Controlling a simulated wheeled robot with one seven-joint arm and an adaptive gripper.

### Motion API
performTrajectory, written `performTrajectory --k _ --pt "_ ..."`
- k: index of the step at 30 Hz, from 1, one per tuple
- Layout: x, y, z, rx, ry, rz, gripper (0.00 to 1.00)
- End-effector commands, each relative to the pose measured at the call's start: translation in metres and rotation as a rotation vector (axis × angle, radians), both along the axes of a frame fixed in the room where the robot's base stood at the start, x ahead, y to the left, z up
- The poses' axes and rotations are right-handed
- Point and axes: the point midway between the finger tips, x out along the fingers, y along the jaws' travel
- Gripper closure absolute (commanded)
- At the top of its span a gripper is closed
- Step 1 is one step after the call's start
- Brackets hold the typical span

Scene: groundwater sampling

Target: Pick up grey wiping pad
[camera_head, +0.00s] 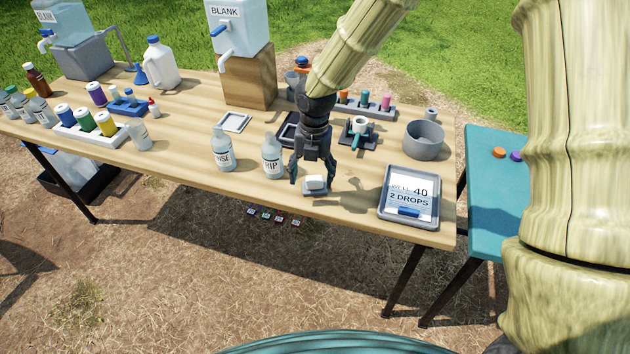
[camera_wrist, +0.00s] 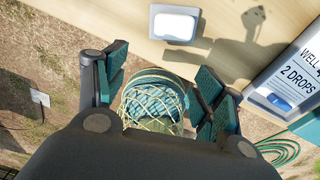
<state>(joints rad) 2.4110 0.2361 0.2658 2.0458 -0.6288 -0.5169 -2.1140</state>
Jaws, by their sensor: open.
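A small block with a white top and a grey edge, which looks like the wiping pad (camera_head: 315,184), lies near the front edge of the wooden table. It also shows whole in the wrist view (camera_wrist: 175,24), beyond the fingertips. My gripper (camera_head: 311,172) points down close to the pad, with its fingers spread. In the wrist view my gripper (camera_wrist: 163,92) is open and nothing is between its fingers. The pad is apart from both fingers there. I cannot tell the exact height of the fingertips above the table.
A bottle marked RIP (camera_head: 272,158) stands just left of my gripper, beside another bottle (camera_head: 222,152). A grey tray with a "2 DROPS" card (camera_head: 382,221) lies to the right. A grey bowl (camera_head: 424,142) and a dark stand with a white cup (camera_head: 360,125) are behind.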

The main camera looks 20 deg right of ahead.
Motion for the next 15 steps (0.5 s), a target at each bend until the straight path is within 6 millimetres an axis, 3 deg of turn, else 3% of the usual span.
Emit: performTrajectory --k 3,7,15 --pt "0.013 -0.009 0.023 -0.029 -0.024 0.131 0.31" --pt "0.018 -0.018 0.035 -0.048 -0.031 0.199 0.31" --pt "0.016 -0.025 0.006 -0.054 -0.030 0.207 0.31"
